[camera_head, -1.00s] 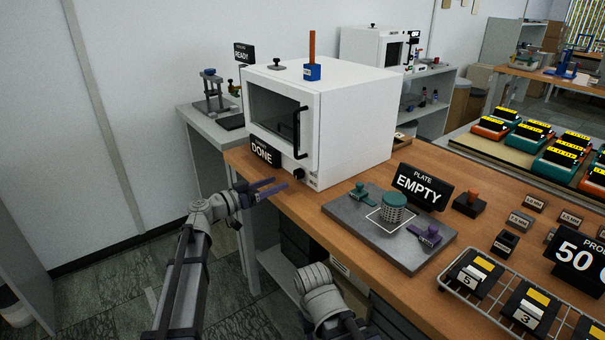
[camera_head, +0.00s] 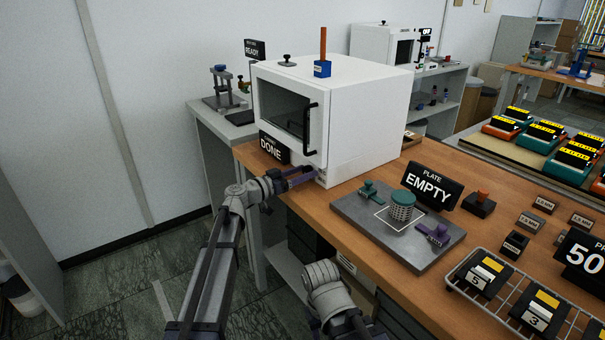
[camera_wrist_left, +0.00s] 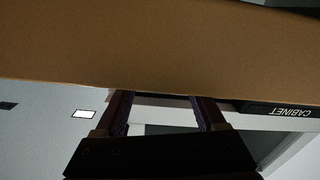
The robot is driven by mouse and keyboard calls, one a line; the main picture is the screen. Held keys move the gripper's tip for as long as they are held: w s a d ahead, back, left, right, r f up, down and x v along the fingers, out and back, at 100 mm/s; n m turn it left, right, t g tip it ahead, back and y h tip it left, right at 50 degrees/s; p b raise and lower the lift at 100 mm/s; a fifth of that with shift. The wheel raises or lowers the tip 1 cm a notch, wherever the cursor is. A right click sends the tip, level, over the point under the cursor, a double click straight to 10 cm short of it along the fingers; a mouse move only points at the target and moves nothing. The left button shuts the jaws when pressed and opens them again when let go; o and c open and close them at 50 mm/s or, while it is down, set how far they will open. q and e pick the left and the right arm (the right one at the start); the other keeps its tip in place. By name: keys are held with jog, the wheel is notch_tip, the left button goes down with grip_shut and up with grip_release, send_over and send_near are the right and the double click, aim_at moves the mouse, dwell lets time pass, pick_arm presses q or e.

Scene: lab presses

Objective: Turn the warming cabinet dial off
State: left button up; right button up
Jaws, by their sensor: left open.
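The warming cabinet (camera_head: 358,118) is a white box with a dark door window and a black handle, standing at the left end of the wooden bench. Its dial is hidden behind my left gripper (camera_head: 308,175), which is at the lower front of the cabinet. The left gripper's purple fingers are open and point at the panel under the door. I cannot tell whether they touch the dial. In the left wrist view, the open fingers (camera_wrist_left: 162,98) show in front of the cabinet's lower front, with no dial visible between them. My right gripper is out of view.
A "DONE" sign (camera_head: 274,147) stands close left of my left gripper. A grey plate (camera_head: 358,216) with small fixtures and an "EMPTY" sign (camera_head: 433,186) lie to the right. A blue block (camera_head: 322,69) with an orange stick sits on the cabinet.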

pick_arm(q)
grip_shut()
dwell(0.5)
